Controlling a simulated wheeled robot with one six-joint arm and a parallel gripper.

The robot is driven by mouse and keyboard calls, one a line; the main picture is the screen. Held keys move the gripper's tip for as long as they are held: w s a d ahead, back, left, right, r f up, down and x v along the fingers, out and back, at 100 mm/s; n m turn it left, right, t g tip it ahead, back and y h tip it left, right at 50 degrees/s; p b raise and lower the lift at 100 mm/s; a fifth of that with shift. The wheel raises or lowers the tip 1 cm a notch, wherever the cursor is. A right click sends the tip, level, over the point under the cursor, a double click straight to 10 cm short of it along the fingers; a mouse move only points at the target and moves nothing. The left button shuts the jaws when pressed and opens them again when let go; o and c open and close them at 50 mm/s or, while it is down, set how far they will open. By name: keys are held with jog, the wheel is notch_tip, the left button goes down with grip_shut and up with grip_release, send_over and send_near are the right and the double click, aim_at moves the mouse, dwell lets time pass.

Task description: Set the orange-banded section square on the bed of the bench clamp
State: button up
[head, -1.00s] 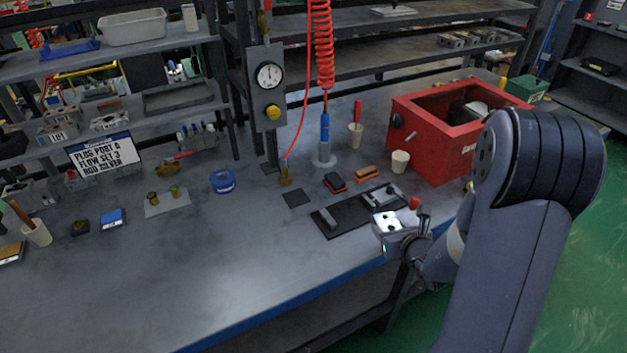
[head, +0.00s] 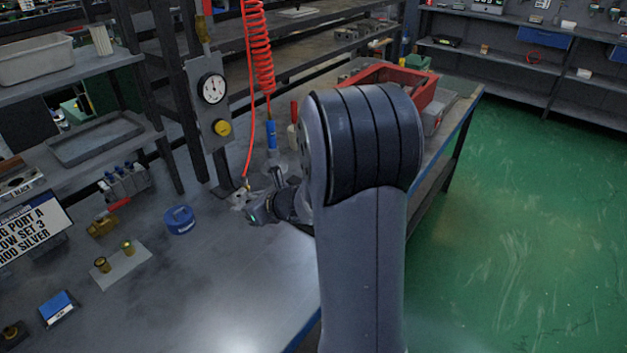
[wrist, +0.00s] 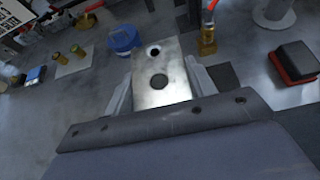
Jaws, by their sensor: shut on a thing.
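My gripper (wrist: 160,85) is shut on a silver metal block (wrist: 165,68) with two round holes in its top face. The block lies between the two fingers in the wrist view, its far end pointing away from me. No orange band shows on the part in view, so I cannot tell whether this is the orange-banded section. In the head view my gripper (head: 250,205) is over the bench, beyond my arm, and the block is small there. The bench clamp is not visible in either view now; my arm covers much of the bench's right part.
A blue tub (head: 180,219) and a light plate (head: 123,267) with brass fittings stand left of my gripper. A red coiled hose (head: 259,55) hangs behind it. A red box (head: 405,80) stands at the far right. The front bench surface (head: 205,300) is clear.

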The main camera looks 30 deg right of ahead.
aim_at(256, 238)
notch_tip(256, 238, down, 10)
jog(key=shift+r+b, duration=0.2)
jog(key=shift+b, duration=0.75)
jog(key=shift+f, duration=0.15)
jog(key=o, duration=1.3)
